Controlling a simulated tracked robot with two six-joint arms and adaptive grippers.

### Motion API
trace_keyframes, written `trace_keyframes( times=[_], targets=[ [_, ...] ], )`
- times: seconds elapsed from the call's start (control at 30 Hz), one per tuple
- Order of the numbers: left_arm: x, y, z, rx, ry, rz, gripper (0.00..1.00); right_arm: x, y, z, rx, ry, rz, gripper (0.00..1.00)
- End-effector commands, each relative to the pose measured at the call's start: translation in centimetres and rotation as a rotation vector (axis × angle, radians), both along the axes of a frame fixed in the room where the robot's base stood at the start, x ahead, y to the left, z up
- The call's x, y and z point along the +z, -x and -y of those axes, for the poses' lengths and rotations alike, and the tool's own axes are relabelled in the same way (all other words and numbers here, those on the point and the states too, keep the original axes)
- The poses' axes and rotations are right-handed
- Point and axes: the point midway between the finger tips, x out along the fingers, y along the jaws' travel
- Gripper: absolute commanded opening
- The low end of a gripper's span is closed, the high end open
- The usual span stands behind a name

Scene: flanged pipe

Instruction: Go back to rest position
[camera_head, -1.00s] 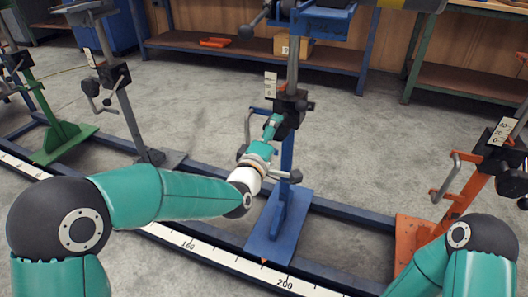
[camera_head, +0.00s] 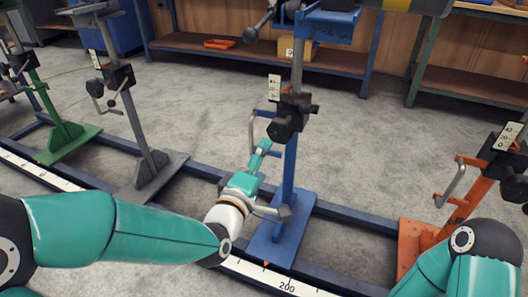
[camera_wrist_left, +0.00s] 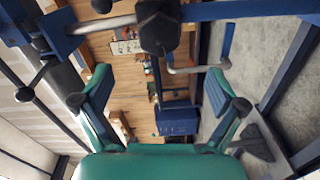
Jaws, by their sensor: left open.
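My left gripper (camera_head: 262,150) is open and empty, in front of the blue stand (camera_head: 290,180), just below its black clamp knob (camera_head: 283,130). In the left wrist view its two fingers stand wide apart (camera_wrist_left: 158,78), with a black knob (camera_wrist_left: 160,30) and a bent crank handle (camera_wrist_left: 197,69) beyond them. Nothing is between the fingers. My left arm comes in low from the left. Only a bent part of my right arm shows at the lower right; its gripper is out of view.
A grey stand (camera_head: 140,125) and a green stand (camera_head: 50,110) are on the left, an orange stand (camera_head: 460,205) on the right. They stand along a floor rail with a scale (camera_head: 285,284). Workbenches (camera_head: 240,52) line the back. The floor between is open.

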Motion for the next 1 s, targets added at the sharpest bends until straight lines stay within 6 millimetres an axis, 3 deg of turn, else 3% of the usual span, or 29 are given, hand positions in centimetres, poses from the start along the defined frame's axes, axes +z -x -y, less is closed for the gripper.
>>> trace_keyframes(
  times=[0.17, 0.27, 0.37, 0.47, 0.53, 0.67, 0.8, 0.9, 1.0],
  targets=[
    [0.0, -0.2, -0.4, 0.008, 0.0, -0.003, 0.96, 0.2, 0.0, 0.0, 0.0, 0.0, 0.0, 0.54],
    [-0.9, -0.8, -1.8, 0.036, -0.007, -0.033, 0.96, 0.9, 0.0, 0.0, 0.0, 0.0, 0.0, 0.54],
    [-4.0, -1.5, -4.1, 0.079, -0.023, -0.113, 0.96, 2.1, 0.0, 0.0, 0.0, 0.0, 0.0, 0.54],
    [-9.5, -1.2, -6.7, 0.119, -0.049, -0.249, 0.96, 3.5, 0.0, 0.0, 0.0, 0.0, 0.0, 0.54],
    [-14.2, 0.1, -8.3, 0.127, -0.09, -0.374, 0.96, 4.4, 0.0, 0.0, 0.0, 0.0, 0.0, 0.54],
    [-22.8, 4.9, -10.2, 0.077, -0.227, -0.625, 0.96, 5.9, 0.0, 0.0, 0.0, 0.0, 0.0, 0.54],
    [-29.9, 12.4, -10.5, -0.09, -0.4, -0.863, 0.96, 7.0, 0.0, 0.0, 0.0, 0.0, 0.0, 0.54],
    [-32.8, 17.7, -9.9, -0.259, -0.512, -0.976, 0.96, 7.4, 0.0, 0.0, 0.0, 0.0, 0.0, 0.54],
    [-34.4, 22.2, -8.8, -0.463, -0.625, -1.028, 0.96, 7.3, 0.0, 0.0, 0.0, 0.0, 0.0, 0.54]
  ],
)
